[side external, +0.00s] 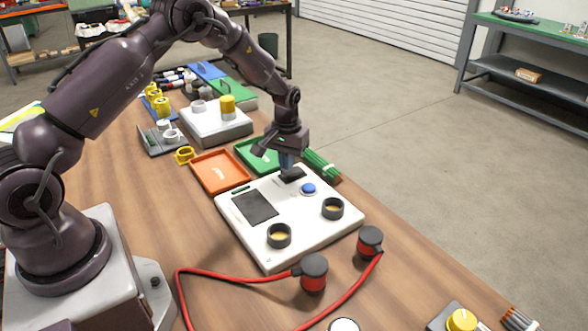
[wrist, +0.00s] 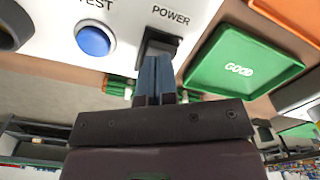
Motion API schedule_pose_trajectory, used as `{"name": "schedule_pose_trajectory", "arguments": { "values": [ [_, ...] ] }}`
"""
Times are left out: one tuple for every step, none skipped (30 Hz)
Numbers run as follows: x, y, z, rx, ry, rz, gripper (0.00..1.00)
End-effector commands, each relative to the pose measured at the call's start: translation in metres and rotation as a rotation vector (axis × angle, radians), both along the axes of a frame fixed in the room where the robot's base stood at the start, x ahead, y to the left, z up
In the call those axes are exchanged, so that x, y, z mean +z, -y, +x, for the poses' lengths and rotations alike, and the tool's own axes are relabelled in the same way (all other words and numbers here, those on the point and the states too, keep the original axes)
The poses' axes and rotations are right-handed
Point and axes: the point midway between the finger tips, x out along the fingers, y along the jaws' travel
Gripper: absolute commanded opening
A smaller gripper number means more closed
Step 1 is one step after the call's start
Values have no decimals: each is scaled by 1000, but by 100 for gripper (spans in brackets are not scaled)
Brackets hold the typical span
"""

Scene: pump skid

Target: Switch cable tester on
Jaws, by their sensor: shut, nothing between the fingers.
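The cable tester (side external: 296,212) is a white box on the wooden bench, with a dark blank screen (side external: 255,207), two black round sockets and a blue TEST button (side external: 308,188). Its black power switch (side external: 291,174) is at the far edge; in the wrist view the switch (wrist: 160,44) sits beside the word POWER. My gripper (side external: 287,166) is shut and empty, pointing down at the switch. In the wrist view its fingertips (wrist: 157,60) are at the switch and hide part of it; I cannot tell whether they touch or which way the rocker is tilted.
A red cable with two plugs (side external: 314,274) lies in front of the tester. An orange tray (side external: 220,172) and a green GOOD tray (wrist: 243,62) are behind it. Green tied cables (side external: 321,165) lie beside the tester's far end. A yellow knob (side external: 462,320) is at the front right.

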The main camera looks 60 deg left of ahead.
Motion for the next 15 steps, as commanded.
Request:
{"name": "schedule_pose_trajectory", "arguments": {
  "values": [
    [-1,0,0,0,0,0,0],
    [-2,0,0,0,0,0,0],
    [-2,0,0,0,0,0,0],
    [-3,0,0,0,-1,-1,0],
    [-3,0,0,0,-1,-1,0],
    [-4,0,0,0,-1,-1,0],
    [-4,0,0,0,-1,-1,0],
    [-5,0,0,0,-1,-1,0],
    [-5,0,0,0,-1,-1,0],
    [-6,0,0,0,-1,-1,0],
    [-6,0,0,0,-1,-1,0],
    [-7,0,0,0,-1,-1,0],
    [-7,0,0,0,-1,-1,0],
    [-8,0,0,0,-1,-1,0],
    [-8,0,0,0,-1,-1,0]
  ]
}}
